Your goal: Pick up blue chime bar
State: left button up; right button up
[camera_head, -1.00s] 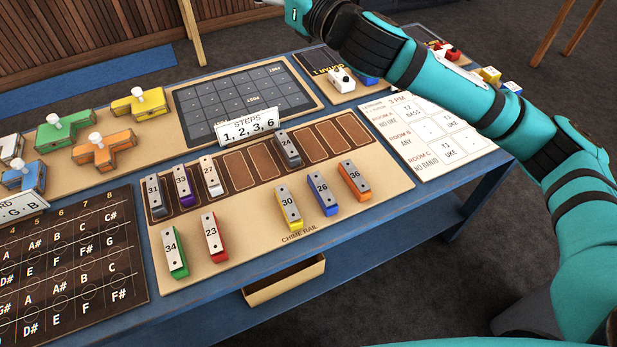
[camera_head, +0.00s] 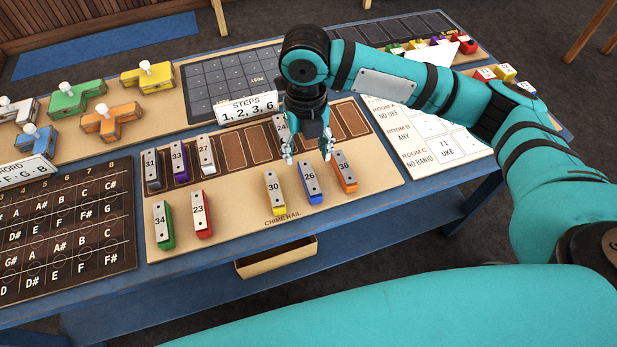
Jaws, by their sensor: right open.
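The blue chime bar (camera_head: 311,184), marked 26, lies on the tan chime rail board, between the yellow bar (camera_head: 274,193) marked 30 and the orange bar (camera_head: 344,172) marked 36. Its grey top faces up. My right gripper (camera_head: 308,158) points down just above and behind the far end of the blue bar. Its fingers are open and empty, apart from the bar. My left gripper is not in view.
A dark bar (camera_head: 281,125) marked 24 sits in a rail slot close behind the gripper. Bars 31, 33 and 27 fill slots at left; green (camera_head: 164,225) and red (camera_head: 201,214) bars lie in front. A steps card (camera_head: 247,108) stands behind.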

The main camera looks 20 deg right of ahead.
aim_at(309, 175)
notch_tip(309, 175, down, 6)
jog(key=shift+d+f, duration=0.1)
jog(key=f, duration=0.1)
jog(key=f+p, duration=0.1)
jog(key=w+f, duration=0.1)
jog(key=f, duration=0.1)
jog(key=shift+d, duration=0.4)
jog(key=shift+f, duration=0.55)
grip_shut()
